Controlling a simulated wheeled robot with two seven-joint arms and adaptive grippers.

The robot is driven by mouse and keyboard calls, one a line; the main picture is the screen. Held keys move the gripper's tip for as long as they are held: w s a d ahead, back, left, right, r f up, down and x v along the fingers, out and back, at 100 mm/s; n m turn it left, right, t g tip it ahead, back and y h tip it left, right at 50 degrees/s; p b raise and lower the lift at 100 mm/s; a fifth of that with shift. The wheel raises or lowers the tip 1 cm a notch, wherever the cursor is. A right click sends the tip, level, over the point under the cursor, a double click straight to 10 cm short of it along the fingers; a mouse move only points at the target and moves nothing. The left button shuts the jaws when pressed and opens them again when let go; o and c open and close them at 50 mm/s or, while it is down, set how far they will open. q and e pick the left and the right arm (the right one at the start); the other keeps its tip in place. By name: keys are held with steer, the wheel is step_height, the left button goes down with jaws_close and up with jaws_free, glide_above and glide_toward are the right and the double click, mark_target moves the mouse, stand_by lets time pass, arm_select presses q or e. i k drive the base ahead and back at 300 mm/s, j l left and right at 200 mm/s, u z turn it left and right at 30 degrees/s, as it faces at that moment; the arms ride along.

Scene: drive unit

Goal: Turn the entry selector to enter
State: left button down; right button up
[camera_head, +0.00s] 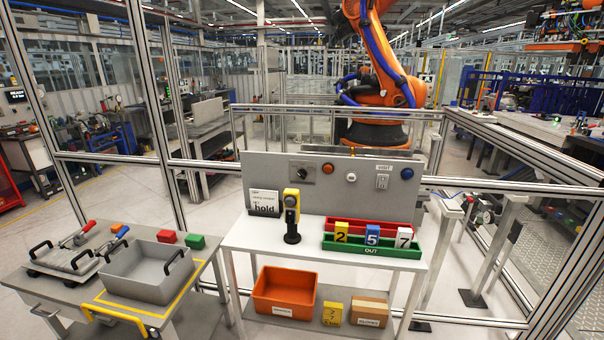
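A grey upright panel (336,196) stands at the back of the white table. A black rotary knob on a light plate (302,171) at the panel's upper left looks like the entry selector. Its marks and exact pointing direction are too small to read. To its right on the panel are an orange button (328,168), a white button (351,177), a labelled switch plate (382,182) and a blue button (407,173). Neither of my grippers is in view, and nothing covers the knob.
On the white table (250,240) stand a "hold" sign (264,203), a yellow handheld device (291,205) on a black stand, and red and green trays (374,251) with numbered blocks. An orange robot arm (375,50) stands behind the fence.

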mark_target(302, 172)
steer(key=i+j+z, duration=0.45)
steer(key=j+z, duration=0.25)
steer(key=i+j+z, duration=0.2)
steer(key=j+z, duration=0.15)
steer(key=i+j+z, duration=0.1)
steer(key=j+z, duration=0.25)
